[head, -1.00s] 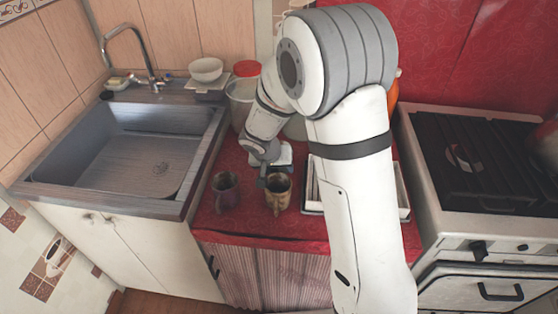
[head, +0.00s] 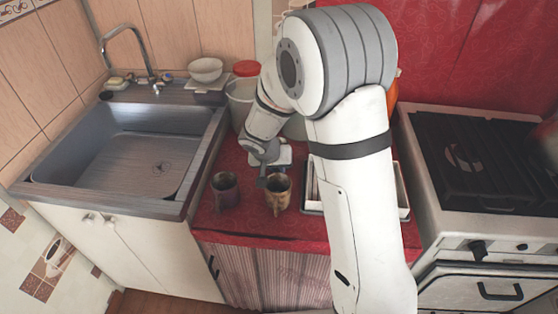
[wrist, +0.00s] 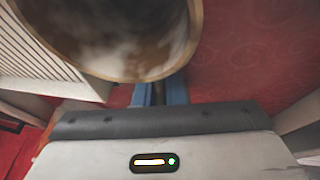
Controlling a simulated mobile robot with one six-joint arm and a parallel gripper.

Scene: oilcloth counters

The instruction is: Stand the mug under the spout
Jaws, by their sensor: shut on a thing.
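A brown-gold mug (head: 278,197) stands upright at the front of the red counter. My gripper (head: 270,181) is at its back edge and shut on it. In the wrist view the mug's open rim and inside (wrist: 125,35) fill the top, with the blue fingers of my gripper (wrist: 158,92) close against it. A second, dark reddish mug (head: 226,192) stands just to the left, apart from the held one. The curved metal spout (head: 122,33) rises behind the sink at the far left.
The sink basin (head: 125,165) lies left of the counter, with a raised rim. A white bowl (head: 205,70) and a tub with a red lid (head: 246,68) stand at the back. A white rack (head: 310,195) is close right of the held mug. The stove (head: 480,150) is farther right.

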